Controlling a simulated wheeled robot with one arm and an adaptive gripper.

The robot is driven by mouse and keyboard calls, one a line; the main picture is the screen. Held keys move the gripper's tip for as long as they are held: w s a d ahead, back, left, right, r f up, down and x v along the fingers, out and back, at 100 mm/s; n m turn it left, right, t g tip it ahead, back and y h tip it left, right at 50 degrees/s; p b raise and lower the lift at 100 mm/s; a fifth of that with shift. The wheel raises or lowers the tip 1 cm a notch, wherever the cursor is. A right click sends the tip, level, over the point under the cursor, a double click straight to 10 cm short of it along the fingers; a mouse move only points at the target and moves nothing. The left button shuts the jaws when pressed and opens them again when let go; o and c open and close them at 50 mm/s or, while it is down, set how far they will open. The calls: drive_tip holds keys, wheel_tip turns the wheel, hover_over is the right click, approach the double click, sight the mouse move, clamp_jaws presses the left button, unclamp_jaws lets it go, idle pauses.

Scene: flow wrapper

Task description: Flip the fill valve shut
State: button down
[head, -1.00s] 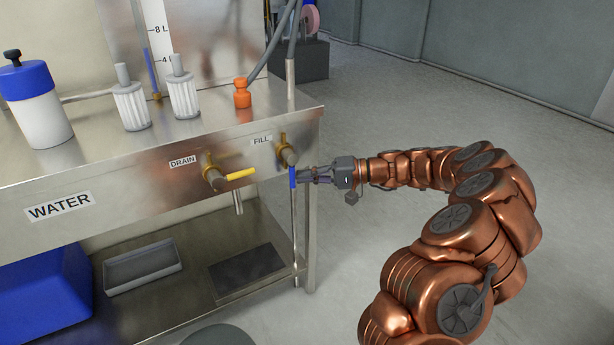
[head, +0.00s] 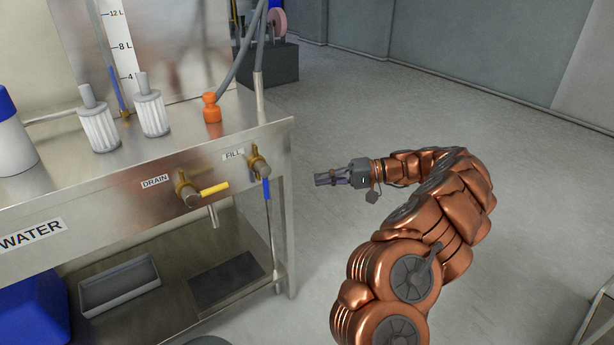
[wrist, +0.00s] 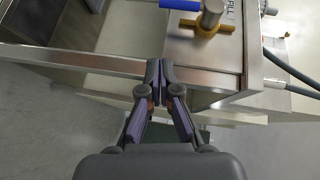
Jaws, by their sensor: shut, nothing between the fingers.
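The fill valve (head: 257,162) is a brass valve under the FILL label, near the right end of the bench's steel front. Its blue handle (head: 267,189) hangs straight down in the head view. In the wrist view the brass valve body (wrist: 208,22) is at the top right, and the blue handle (wrist: 180,4) is cut by the top edge. My gripper (head: 318,179) is to the right of the valve, apart from it and past the bench's right end. In the wrist view its fingers (wrist: 160,66) are together and empty.
The drain valve (head: 188,190), with a yellow handle (head: 215,189) pointing right, is left of the fill valve. The steel bench (head: 110,205) carries white filters (head: 98,125) and an orange fitting (head: 211,108). Open floor (head: 400,110) lies right of the bench.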

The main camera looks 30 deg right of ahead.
drive_tip(key=shift+s+d, duration=0.35)
drive_tip(key=shift+d, duration=0.3)
drive_tip(key=s+a+r+n+g+h+p, duration=0.1)
drive_tip(key=s+a+r+n+g+p, duration=0.15)
drive_tip(key=a+r+p, duration=0.4)
drive_tip(key=s+a+r+n+g+p, duration=0.1)
drive_tip(key=s+a+r+g+p, duration=0.2)
drive_tip(key=a+r, duration=0.6)
drive_tip(key=s+a+r+n+g+h+p, duration=0.1)
drive_tip(key=s+a+r+n+g+p, duration=0.2)
drive_tip(key=a+r, duration=0.5)
drive_tip(key=s+a+r+h+p, duration=0.3)
drive_tip(key=s+a+r+p, duration=0.2)
drive_tip(key=s+p, duration=0.35)
drive_tip(key=s+d+r+m+h+p, duration=0.1)
drive_tip(key=s+d+r+h+p, duration=0.1)
drive_tip(key=s, duration=0.5)
drive_tip(key=s+d+r+h+p, duration=0.2)
drive_tip(key=s+d+h+p, duration=0.1)
drive_tip(key=s+p, duration=0.4)
drive_tip(key=s+d+r+m+h+p, duration=0.1)
drive_tip(key=s+d+r+h+p, duration=0.1)
drive_tip(key=s, duration=0.5)
drive_tip(key=d+h+p, duration=0.1)
drive_tip(key=h+p, duration=0.1)
drive_tip(key=p, duration=0.1)
drive_tip(key=shift+d+r+m+h, duration=0.25)
drive_tip(key=shift+r+m+h, duration=0.05)
drive_tip(key=shift+r+m, duration=0.05)
